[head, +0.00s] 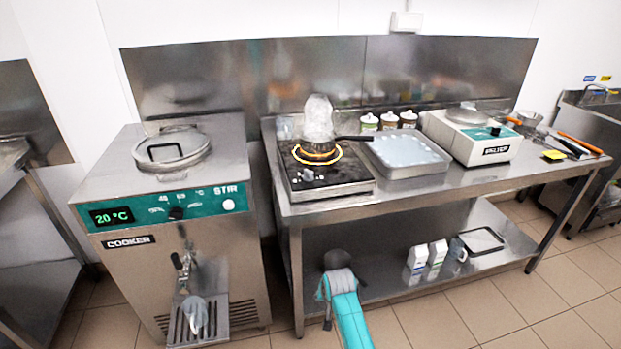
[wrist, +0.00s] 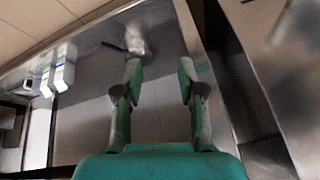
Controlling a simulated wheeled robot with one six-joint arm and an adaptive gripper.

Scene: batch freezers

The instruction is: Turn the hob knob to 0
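The hob (head: 338,187) is a dark-topped steel unit at the left end of the steel table. A glowing yellow-orange ring shows on it around a pan with a dark handle (head: 352,138), under a whitish translucent plume. A small hob knob (head: 308,176) seems to show on the dark front part, too small to read its setting. My gripper shows in the wrist view (wrist: 160,80) with two green-and-grey fingers wide apart and nothing between them. In the head view my teal arm is low in front of the table, apart from the hob; the fingertips are not clear there.
The cooker (head: 92,187) stands left of the table, across a narrow gap. A steel tray (head: 408,168) and a white machine (head: 485,150) are right of the hob. White cartons (head: 418,255) stand on the lower shelf (head: 385,285). Tiled floor in front is clear.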

